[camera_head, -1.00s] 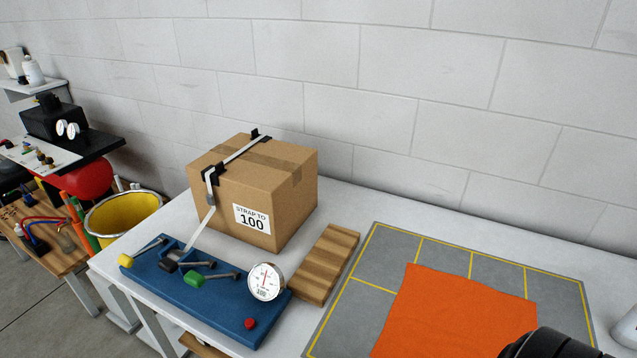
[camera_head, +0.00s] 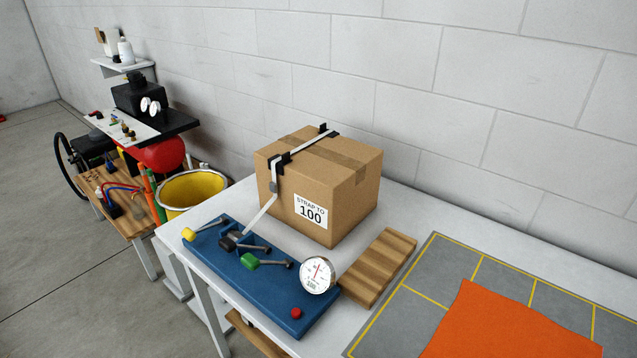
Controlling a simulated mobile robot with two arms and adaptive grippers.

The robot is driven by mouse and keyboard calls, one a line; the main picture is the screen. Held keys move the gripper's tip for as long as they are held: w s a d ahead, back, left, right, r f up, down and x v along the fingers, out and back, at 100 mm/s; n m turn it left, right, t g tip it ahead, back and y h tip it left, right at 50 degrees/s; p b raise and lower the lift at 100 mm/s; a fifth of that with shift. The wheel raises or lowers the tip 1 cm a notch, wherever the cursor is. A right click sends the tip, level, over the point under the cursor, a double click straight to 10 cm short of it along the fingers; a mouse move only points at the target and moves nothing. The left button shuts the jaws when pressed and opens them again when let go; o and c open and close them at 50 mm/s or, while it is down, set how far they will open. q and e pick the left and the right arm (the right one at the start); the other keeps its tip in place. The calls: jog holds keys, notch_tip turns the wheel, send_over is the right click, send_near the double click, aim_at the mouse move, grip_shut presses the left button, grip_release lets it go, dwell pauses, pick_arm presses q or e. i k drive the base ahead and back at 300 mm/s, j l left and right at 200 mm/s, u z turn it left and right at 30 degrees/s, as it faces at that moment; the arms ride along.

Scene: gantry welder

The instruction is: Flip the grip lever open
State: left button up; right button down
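A blue strapping tool base (camera_head: 258,285) lies on the white table in front of a cardboard box. On it are several levers: one with a yellow end (camera_head: 204,229), one with a black end (camera_head: 250,244) and one with a green end (camera_head: 265,261). Which one is the grip lever I cannot tell. A round white dial (camera_head: 318,275) and a red button (camera_head: 296,313) are at its right end. A strap (camera_head: 262,213) runs from the tool to the box (camera_head: 335,195), labelled "STRAP TO 100". Neither gripper is in view.
A slatted wooden block (camera_head: 379,268) lies right of the tool. Beyond it are a grey mat (camera_head: 415,318) with yellow lines and an orange cloth (camera_head: 510,325). A yellow bucket (camera_head: 193,190) and a cluttered wooden bench (camera_head: 112,199) stand left of the table. Floor is open at left.

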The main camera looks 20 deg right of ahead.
aim_at(187, 233)
jog(key=j+z, duration=0.1)
jog(key=z, duration=0.55)
jog(key=i+j+z, duration=0.2)
jog(key=j+z, duration=0.15)
jog(key=j, duration=0.25)
jog(key=i+j+z, duration=0.1)
jog(key=j+z, duration=0.2)
jog(key=j, duration=0.3)
jog(key=j+z, duration=0.35)
jog(key=j, duration=0.3)
jog(key=j+z, duration=0.1)
jog(key=j, duration=1.8)
